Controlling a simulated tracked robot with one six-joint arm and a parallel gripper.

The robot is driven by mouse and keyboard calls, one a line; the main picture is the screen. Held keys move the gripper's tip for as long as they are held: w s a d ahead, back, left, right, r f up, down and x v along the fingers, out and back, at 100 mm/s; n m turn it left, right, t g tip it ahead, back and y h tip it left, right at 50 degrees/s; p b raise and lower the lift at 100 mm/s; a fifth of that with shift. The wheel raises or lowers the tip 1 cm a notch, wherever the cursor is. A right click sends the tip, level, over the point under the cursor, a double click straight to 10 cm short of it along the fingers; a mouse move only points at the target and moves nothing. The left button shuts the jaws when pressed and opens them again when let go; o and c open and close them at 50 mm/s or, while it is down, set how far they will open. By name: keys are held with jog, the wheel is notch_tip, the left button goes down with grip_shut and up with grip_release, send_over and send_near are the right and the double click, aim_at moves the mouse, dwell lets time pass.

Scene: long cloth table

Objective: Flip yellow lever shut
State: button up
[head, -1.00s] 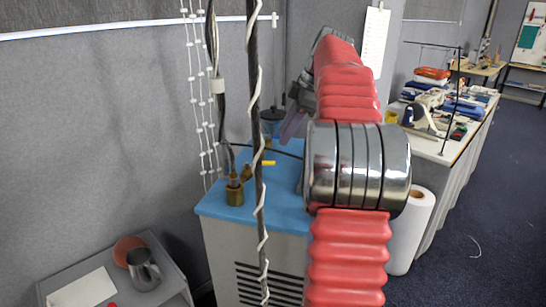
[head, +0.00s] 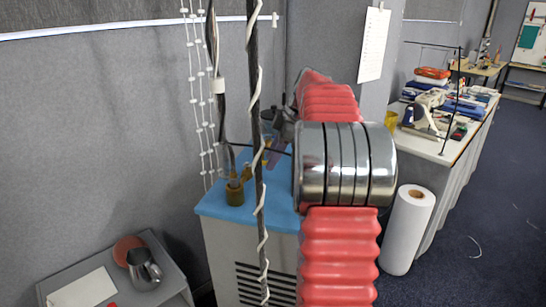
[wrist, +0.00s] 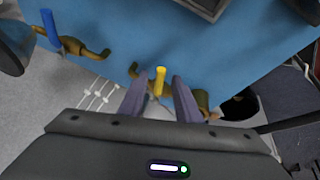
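The yellow lever (wrist: 159,82) shows in the wrist view as a short yellow handle on a brass valve (wrist: 201,101) at the edge of the blue top. My gripper (wrist: 158,92) is open. Its two dark purple fingers stand on either side of the lever, with gaps showing between. I cannot tell whether either finger touches it. The gripper partly hides the valve. In the head view my gripper (head: 276,157) is low over the blue top, and the lever is not clear there.
A blue lever (wrist: 50,28) on another brass valve (wrist: 80,46) is at upper left in the wrist view. The blue-topped cabinet (head: 222,206) has a brass fitting (head: 235,193) at its left end. A dark pole (head: 256,130) stands before it. A white roll (head: 408,228) stands at right.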

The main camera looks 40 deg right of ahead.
jog(key=shift+c, duration=0.3)
grip_shut()
